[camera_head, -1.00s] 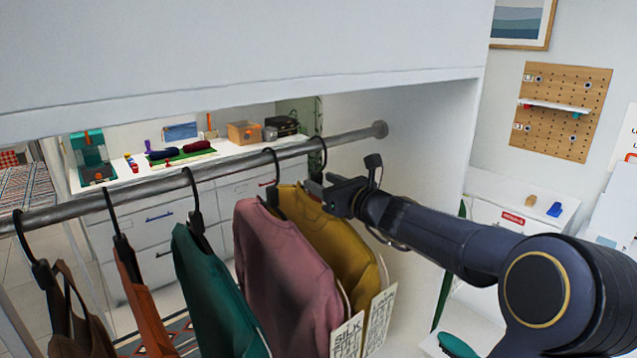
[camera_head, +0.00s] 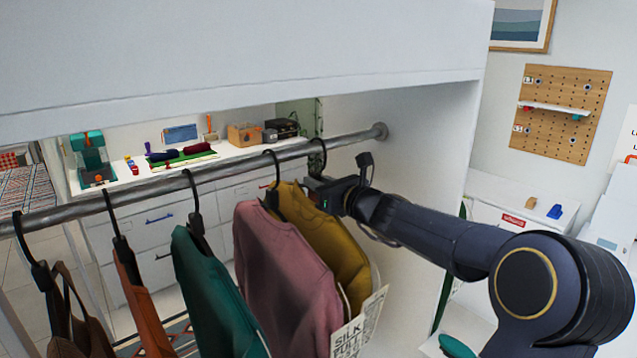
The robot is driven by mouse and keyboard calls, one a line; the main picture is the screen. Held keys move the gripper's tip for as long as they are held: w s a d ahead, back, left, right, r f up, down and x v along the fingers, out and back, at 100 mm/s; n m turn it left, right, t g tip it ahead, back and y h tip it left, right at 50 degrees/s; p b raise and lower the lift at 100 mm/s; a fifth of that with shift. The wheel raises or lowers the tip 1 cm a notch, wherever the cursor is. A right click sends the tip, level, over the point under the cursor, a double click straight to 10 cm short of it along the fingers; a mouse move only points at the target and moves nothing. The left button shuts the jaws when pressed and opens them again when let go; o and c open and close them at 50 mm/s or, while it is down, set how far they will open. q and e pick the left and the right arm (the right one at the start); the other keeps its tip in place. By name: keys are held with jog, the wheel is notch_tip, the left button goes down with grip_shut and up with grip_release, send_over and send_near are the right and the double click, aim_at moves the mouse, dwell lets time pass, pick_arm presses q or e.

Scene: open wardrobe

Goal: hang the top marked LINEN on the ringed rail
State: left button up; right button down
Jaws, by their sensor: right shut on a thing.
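A mustard-yellow top (camera_head: 330,235) hangs at the right end of the metal rail (camera_head: 90,203), its black hanger hook (camera_head: 318,153) over the rail. My right gripper (camera_head: 318,188) is shut at this hanger, just below the hook; its fingertips are partly hidden. The pink top (camera_head: 285,265) hangs just left of it and overlaps it; its card (camera_head: 347,340) reads SILK. The yellow top's card (camera_head: 374,312) is partly covered and I cannot read it. No LINEN marking is legible. My left gripper is not in view.
A green top (camera_head: 208,280), an orange garment (camera_head: 143,310) and a brown garment (camera_head: 75,325) hang further left. The rail ends at a flange (camera_head: 379,131) on the wardrobe's side wall. A white panel (camera_head: 240,50) spans above the rail.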

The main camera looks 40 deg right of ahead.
jog(key=shift+r+p, duration=1.65)
jog(key=shift+r, duration=0.35)
jog(key=shift+s, duration=0.1)
